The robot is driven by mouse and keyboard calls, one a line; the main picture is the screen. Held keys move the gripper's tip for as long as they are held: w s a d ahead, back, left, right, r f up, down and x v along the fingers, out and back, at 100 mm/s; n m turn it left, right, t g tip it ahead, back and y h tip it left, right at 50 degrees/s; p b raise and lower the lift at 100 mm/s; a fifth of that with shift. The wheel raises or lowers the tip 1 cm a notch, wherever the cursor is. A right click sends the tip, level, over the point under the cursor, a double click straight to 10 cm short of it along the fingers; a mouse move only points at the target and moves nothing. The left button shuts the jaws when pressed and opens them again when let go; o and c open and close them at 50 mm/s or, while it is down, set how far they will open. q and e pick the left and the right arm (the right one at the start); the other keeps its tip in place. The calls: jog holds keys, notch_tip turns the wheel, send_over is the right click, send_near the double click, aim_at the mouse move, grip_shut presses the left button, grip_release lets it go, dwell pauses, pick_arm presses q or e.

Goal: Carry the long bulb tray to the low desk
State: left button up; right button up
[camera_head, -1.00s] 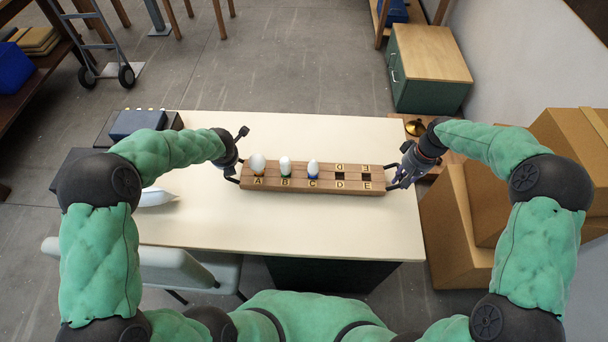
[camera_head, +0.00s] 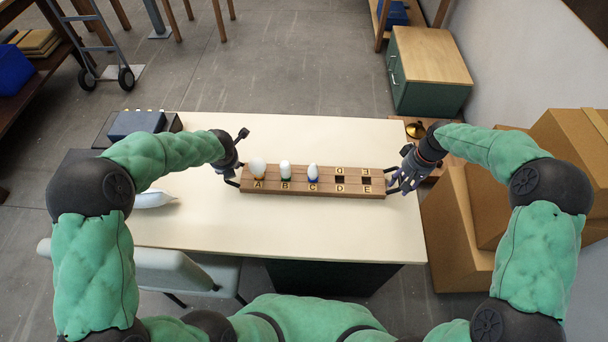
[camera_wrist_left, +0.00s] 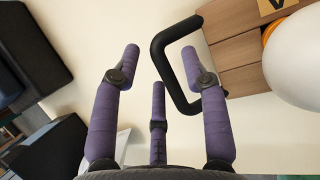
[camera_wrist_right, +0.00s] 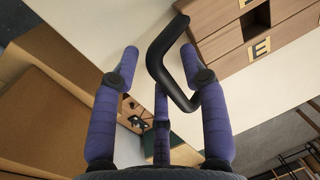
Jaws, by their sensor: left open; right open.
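The long wooden bulb tray (camera_head: 328,187) lies on the pale table, with slots lettered A to E. White bulbs stand at A (camera_head: 257,167), B (camera_head: 285,170) and C (camera_head: 312,172); D and E are empty. A black handle is at each end. My left gripper (camera_head: 234,177) is at the tray's left end, open; in the left wrist view the left handle (camera_wrist_left: 160,62) lies between and beyond its purple fingers. My right gripper (camera_head: 395,183) is at the right end, open; in the right wrist view the right handle (camera_wrist_right: 158,60) reaches between its fingers.
The pale table (camera_head: 300,230) is mostly bare in front of the tray. A dark blue box (camera_head: 137,123) sits at its back left. A chair (camera_head: 180,268) stands at the front left. Cardboard boxes (camera_head: 455,230) stand right, and a green wood-topped cabinet (camera_head: 430,70) stands behind.

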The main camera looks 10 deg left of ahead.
pick_arm(q)
jog(key=v, duration=1)
pick_arm(e)
notch_tip(320, 180, up, 12)
jog(key=d, duration=0.2)
pick_arm(q)
jog(key=shift+d, duration=0.1)
pick_arm(e)
jog(key=shift+d+f, duration=0.1)
jog(key=shift+f, duration=0.05)
